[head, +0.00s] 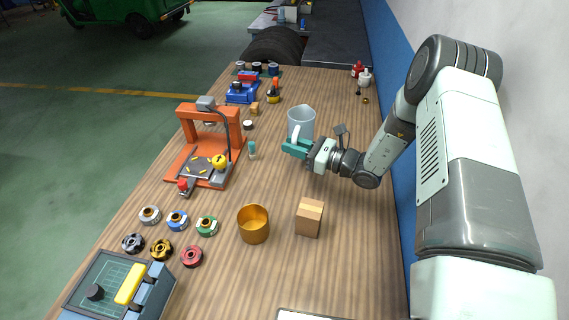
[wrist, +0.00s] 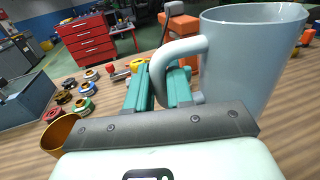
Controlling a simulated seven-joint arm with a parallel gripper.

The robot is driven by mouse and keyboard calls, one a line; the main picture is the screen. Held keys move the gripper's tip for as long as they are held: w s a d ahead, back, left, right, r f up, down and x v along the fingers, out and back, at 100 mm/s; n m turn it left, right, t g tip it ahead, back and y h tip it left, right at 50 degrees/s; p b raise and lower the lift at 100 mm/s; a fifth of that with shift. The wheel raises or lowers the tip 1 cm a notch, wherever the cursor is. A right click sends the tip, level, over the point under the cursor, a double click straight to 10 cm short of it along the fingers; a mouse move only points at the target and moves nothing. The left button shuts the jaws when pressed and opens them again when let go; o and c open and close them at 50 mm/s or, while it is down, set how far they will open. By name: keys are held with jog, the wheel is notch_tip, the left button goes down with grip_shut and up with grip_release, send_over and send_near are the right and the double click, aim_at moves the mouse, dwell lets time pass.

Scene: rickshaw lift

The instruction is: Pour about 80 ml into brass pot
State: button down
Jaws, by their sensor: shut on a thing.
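A pale grey-blue jug (head: 302,122) stands about upright beyond my gripper in the head view. It fills the upper right of the wrist view (wrist: 256,55), with its handle toward my fingers. My gripper (head: 292,147), with teal fingers, is shut on the jug's handle. I cannot tell whether the jug's base touches the table, and its contents are hidden. The brass pot (head: 254,226) stands upright on the table, nearer the camera and left of my gripper. The wrist view shows part of it at the left edge (wrist: 60,133).
A cardboard box (head: 309,218) stands right of the brass pot. Several spools (head: 207,226) lie to its left. The wood table (head: 270,187) is bare between jug and pot.

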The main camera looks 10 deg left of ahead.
jog(key=s+a+n+g+h, duration=0.35)
jog(key=s+n+g, duration=0.55)
jog(key=s, duration=0.4)
jog(key=s+a+n+g+h, duration=0.2)
jog(key=s+n+g+h, duration=0.35)
jog(key=s+g, duration=0.65)
jog(key=s+d+r+n+g+h, duration=0.2)
jog(key=s+d+n+h, duration=0.6)
jog(key=h, duration=0.4)
jog(key=w+d+r+n+t+h, duration=0.5)
jog(key=d+n+t+h, duration=0.1)
jog(key=n+t+h, duration=0.6)
jog(key=a+f+n+t+y, duration=0.3)
jog(key=a+f+n+t, duration=0.1)
jog(key=a+n+t, duration=0.2)
jog(key=a+f+n+t+y, duration=0.3)
jog(key=a+f+n+t, duration=0.2)
jog(key=t, duration=0.4)
jog(key=a+f+n+t+y, duration=0.3)
jog(key=a+f+n+t, duration=0.2)
jog(key=a+n+t, duration=0.2)
jog(key=shift+s+a+n+t, duration=0.1)
jog(key=shift+s+n+t, duration=0.25)
jog(key=shift+t, duration=0.15)
jog(key=shift+s+a+f+n+y, duration=0.3)
jog(key=shift+a+f+y, duration=0.15)
jog(key=shift+y, duration=0.25)
